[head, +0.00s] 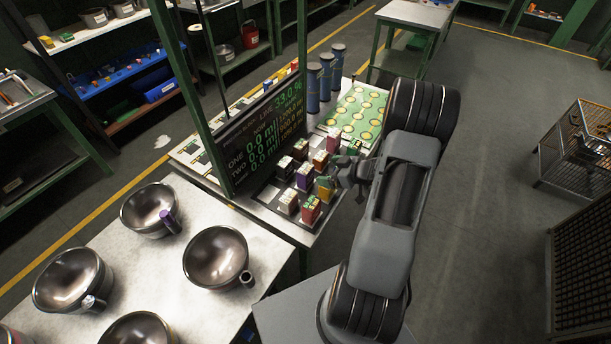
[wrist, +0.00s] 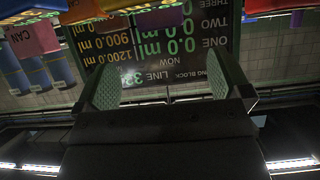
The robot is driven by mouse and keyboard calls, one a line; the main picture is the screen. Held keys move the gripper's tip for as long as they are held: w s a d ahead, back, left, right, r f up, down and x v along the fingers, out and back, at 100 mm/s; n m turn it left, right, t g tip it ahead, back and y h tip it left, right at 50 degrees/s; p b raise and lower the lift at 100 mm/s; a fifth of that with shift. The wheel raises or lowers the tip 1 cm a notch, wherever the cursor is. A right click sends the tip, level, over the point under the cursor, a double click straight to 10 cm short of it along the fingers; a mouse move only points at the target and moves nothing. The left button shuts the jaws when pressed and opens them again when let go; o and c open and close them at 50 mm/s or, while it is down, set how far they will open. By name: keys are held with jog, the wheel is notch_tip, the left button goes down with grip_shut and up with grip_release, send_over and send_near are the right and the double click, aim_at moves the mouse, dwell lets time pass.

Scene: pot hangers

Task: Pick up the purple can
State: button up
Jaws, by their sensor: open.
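The purple can (head: 304,177) stands upright among several other cans on the dark tray (head: 262,194), with a yellow can (head: 325,189) to its right. My gripper (head: 346,168) is just right of the can group in the head view, apart from the purple can. In the wrist view, which is upside down, the two green-padded fingers (wrist: 163,82) are spread wide with nothing between them. A purple can (wrist: 160,18) shows ahead of them at the top, its full shape cut off by the frame.
A dark display board (head: 262,135) stands right behind the cans. A red can (head: 311,211) and a pink can (head: 333,140) flank the yellow one. Tall blue cylinders (head: 313,88) stand farther back. Metal bowls (head: 217,257) cover the near-left table.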

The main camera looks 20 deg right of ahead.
aim_at(310, 170)
jog(key=shift+p+x, duration=0.8)
jog(key=shift+x, duration=3.85)
jog(key=shift+s, duration=0.1)
jog(key=shift+c, duration=0.2)
jog(key=c, duration=1.1)
jog(key=shift+c, duration=0.2)
